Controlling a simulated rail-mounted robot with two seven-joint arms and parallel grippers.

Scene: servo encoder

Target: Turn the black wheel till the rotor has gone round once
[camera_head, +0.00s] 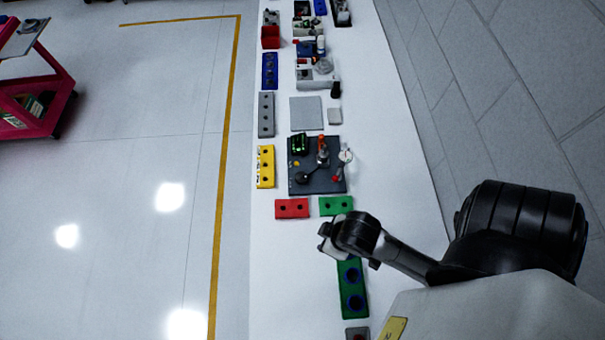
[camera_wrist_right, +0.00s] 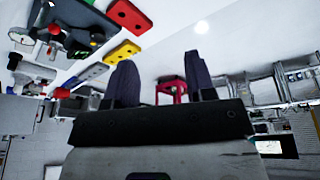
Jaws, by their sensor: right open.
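The dark encoder board (camera_head: 300,187) lies on the white table in the head view. On it are a green-lit block (camera_head: 299,143), an orange upright part (camera_head: 322,143), a pale disc (camera_head: 346,156) and a small black round part (camera_head: 302,177), which looks like the black wheel. Which part is the rotor I cannot tell. The board also shows at the upper left of the right wrist view (camera_wrist_right: 75,17). My right gripper (camera_head: 324,239) is in front of the board, apart from it. Its fingers stand open and empty in the wrist view (camera_wrist_right: 157,68). My left gripper is not in view.
Red (camera_head: 292,208), green (camera_head: 336,205) and yellow (camera_head: 265,167) blocks with holes lie around the board. A long green block (camera_head: 352,288) lies near my right gripper. A flat grey plate (camera_head: 306,113) lies behind the board. The table's front left is clear.

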